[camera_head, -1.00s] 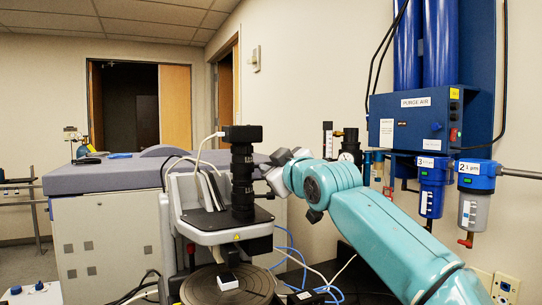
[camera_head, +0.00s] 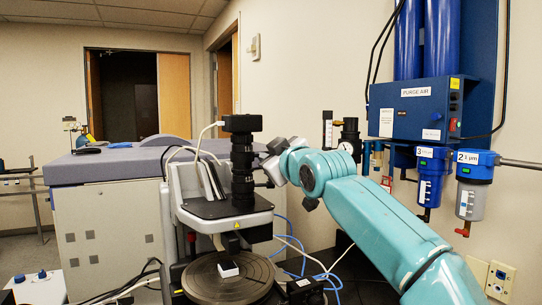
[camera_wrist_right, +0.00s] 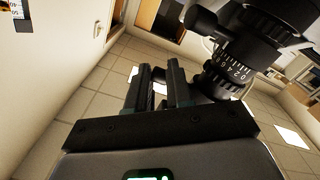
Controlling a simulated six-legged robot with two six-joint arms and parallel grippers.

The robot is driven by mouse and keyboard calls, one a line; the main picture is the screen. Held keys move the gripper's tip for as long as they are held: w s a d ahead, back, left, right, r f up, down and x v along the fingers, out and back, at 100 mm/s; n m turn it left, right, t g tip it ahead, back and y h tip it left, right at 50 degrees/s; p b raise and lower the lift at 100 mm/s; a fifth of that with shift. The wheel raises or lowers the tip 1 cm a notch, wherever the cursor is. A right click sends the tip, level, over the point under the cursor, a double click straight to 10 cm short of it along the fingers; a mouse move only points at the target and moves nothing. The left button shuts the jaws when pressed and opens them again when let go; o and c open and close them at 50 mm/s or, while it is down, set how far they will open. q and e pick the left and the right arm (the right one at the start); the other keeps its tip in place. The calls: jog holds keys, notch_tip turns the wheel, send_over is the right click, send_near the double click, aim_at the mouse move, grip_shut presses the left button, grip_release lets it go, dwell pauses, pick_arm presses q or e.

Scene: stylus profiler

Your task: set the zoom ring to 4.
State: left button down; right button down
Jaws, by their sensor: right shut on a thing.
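The zoom lens is a black upright column (camera_head: 242,175) over the round stage in the head view. In the head view this gripper (camera_head: 265,165) meets the column's right side. My left gripper is out of view.
A round dark stage (camera_head: 205,287) with a white block (camera_head: 228,268) sits below the lens. Blue filters (camera_head: 432,165) and a purge air box (camera_head: 412,110) hang on the right wall. Cables run around the stage.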

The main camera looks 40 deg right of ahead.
jog(key=shift+r, duration=0.2)
dwell(0.7)
jog(key=c, duration=1.4)
grip_release()
jog(key=shift+o, duration=0.2)
jog(key=shift+w+f, duration=0.2)
jog(key=shift+w, duration=0.1)
jog(key=shift+s, duration=0.45)
jog(key=b+v, duration=0.6)
jog(key=v, duration=0.9)
jog(key=shift+s+a+b, duration=0.2)
jog(key=shift+b, duration=0.15)
